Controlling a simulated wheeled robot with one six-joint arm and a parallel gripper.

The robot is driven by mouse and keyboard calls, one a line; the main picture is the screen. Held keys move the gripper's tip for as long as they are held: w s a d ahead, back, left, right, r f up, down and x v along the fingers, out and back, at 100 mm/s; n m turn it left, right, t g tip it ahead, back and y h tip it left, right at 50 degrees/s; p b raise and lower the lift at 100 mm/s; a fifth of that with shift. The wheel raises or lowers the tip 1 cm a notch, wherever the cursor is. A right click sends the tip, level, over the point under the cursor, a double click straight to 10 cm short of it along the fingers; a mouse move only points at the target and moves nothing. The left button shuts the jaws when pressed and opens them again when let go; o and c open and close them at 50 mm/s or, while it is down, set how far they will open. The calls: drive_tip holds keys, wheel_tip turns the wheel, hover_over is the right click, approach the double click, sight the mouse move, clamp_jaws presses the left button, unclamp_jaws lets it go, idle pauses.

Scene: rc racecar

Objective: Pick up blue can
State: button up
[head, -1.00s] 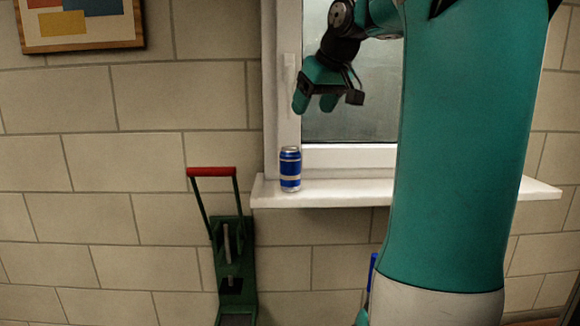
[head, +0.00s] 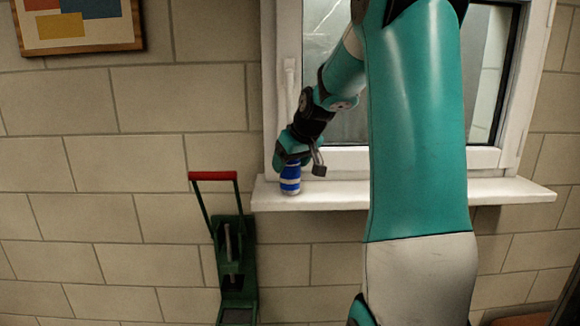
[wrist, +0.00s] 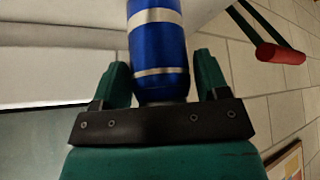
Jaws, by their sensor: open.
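The blue can (head: 290,182) with pale bands stands upright on the left end of the white window sill in the head view. My gripper (head: 291,160) is at the can's upper part and hides its top. In the wrist view the can (wrist: 157,45) lies between the two teal fingers of my gripper (wrist: 161,80). The fingers are open, with a visible gap on the can's right side and a narrower one on its left.
The white sill (head: 400,195) runs below the window and is bare to the can's right. A green device with a red handle (head: 212,176) stands left of and below the sill; the handle (wrist: 280,54) also shows in the wrist view. A picture (head: 78,22) hangs on the wall.

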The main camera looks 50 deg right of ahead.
drive_tip(key=shift+w+f, duration=0.2)
drive_tip(key=shift+f, duration=0.1)
drive_tip(key=c, duration=0.7)
drive_tip(key=shift+o, duration=0.2)
drive_tip(key=shift+b, duration=1)
